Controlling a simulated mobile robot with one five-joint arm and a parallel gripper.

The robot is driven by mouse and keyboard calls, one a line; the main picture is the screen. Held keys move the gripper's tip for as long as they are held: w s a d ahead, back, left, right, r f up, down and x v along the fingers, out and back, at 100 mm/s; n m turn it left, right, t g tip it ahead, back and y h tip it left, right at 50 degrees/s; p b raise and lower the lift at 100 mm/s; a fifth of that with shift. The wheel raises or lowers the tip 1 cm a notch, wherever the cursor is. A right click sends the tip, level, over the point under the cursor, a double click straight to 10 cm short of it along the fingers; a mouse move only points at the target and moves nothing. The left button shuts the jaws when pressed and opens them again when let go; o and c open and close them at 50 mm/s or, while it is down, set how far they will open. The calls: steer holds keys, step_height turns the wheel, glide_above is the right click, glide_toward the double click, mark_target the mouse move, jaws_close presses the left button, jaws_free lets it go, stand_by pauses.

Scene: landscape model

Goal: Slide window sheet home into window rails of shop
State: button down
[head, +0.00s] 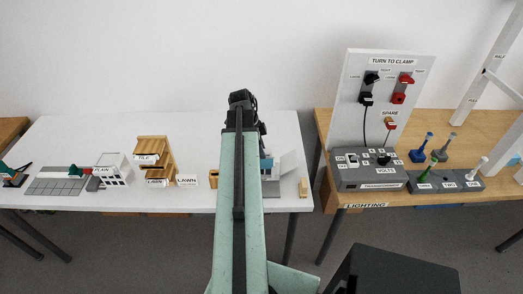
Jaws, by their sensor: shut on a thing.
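My arm reaches straight ahead from the bottom middle, and the dark end with my gripper (243,100) is over the white table. The fingertips are hidden behind the arm, and so is the window sheet that my gripper is shut on. A small model with grey and blue parts, which looks like the shop (271,188), stands just right of the arm on the white table. The arm covers its left part. I cannot make out its window rails, or whether the sheet touches them.
A white building (115,172), a grey tiled base (56,181) and a wooden rack (154,158) stand left on the white table (70,135). A small tan block (303,188) lies near its right end. The wooden table (440,125) at right holds a transformer box (370,176).

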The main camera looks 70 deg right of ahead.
steer(key=shift+f+b, duration=2.3)
steer(key=shift+f, duration=0.1)
steer(key=c, duration=1.2)
jaws_free()
steer(key=shift+r, duration=0.1)
steer(key=p+v, duration=0.8)
